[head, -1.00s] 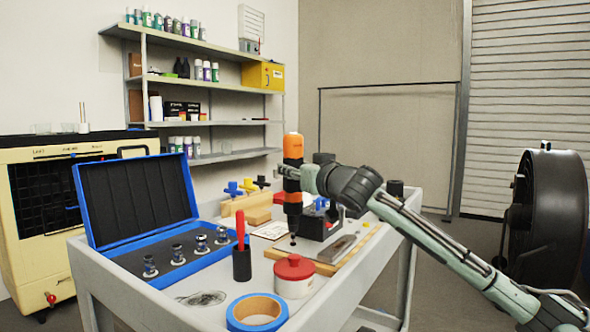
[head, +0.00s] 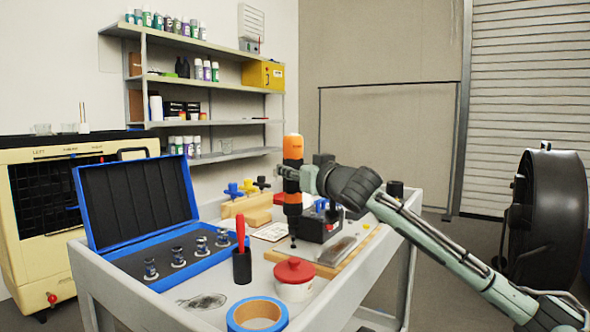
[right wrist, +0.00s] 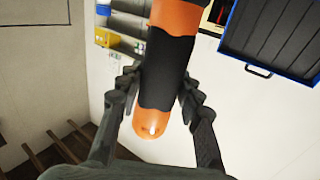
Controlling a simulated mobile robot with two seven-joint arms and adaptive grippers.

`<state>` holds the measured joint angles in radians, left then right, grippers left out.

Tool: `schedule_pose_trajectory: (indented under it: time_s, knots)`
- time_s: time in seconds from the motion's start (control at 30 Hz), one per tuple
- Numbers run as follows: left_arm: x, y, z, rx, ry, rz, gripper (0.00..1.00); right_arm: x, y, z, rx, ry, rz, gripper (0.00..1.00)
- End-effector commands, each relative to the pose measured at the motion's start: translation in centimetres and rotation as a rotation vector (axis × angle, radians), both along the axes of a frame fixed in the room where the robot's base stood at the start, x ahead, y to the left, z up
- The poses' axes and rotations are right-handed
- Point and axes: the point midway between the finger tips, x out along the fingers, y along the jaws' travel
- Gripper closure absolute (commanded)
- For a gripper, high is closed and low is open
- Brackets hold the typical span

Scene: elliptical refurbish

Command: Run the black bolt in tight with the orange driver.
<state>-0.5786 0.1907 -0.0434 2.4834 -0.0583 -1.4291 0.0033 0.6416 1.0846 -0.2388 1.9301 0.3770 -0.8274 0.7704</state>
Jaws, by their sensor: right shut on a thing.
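My right gripper (head: 300,180) is shut on the orange driver (head: 293,148), around its black middle band. The driver stands about upright, orange end up and dark shaft down. In the right wrist view, the fingers (right wrist: 160,88) lie on both sides of the driver (right wrist: 168,60). The driver's tip is at a small dark piece (head: 293,244) near the left end of the wooden board (head: 335,268). That piece may be the black bolt; it is too small to tell bolt from tip, or how deep it sits. My left gripper is out of view.
A red-lidded jar (head: 294,280) stands close in front of the tip. A blue tape roll (head: 257,314), a black cup with a red-handled tool (head: 241,264) and an open blue case (head: 190,262) lie left. A black box (head: 318,228) stands behind the board.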

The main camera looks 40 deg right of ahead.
Motion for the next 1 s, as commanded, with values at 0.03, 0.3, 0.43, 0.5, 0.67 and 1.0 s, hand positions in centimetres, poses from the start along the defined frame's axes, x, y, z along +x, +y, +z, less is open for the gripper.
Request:
schedule_pose_trajectory:
  time_s: [0.03, 0.3, 0.43, 0.5, 0.67, 1.0]
  knots:
    - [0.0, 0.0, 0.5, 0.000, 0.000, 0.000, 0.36, -0.1, 0.0, 0.9, 0.001, -0.006, 0.002, 1.00]
    - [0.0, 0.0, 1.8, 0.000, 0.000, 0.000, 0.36, -0.1, 0.0, 2.3, 0.000, -0.010, 0.001, 1.00]
    - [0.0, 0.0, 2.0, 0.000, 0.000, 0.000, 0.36, -0.1, 0.0, 2.5, -0.001, -0.011, 0.001, 1.00]
    - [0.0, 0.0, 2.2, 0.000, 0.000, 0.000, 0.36, -0.1, 0.0, 2.7, -0.001, -0.011, 0.001, 1.00]
    - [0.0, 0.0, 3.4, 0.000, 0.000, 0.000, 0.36, -0.1, 0.0, 4.0, -0.002, -0.012, 0.001, 1.00]
    - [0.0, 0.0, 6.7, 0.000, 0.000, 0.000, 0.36, -0.1, 0.0, 7.3, -0.001, -0.012, 0.001, 1.00]
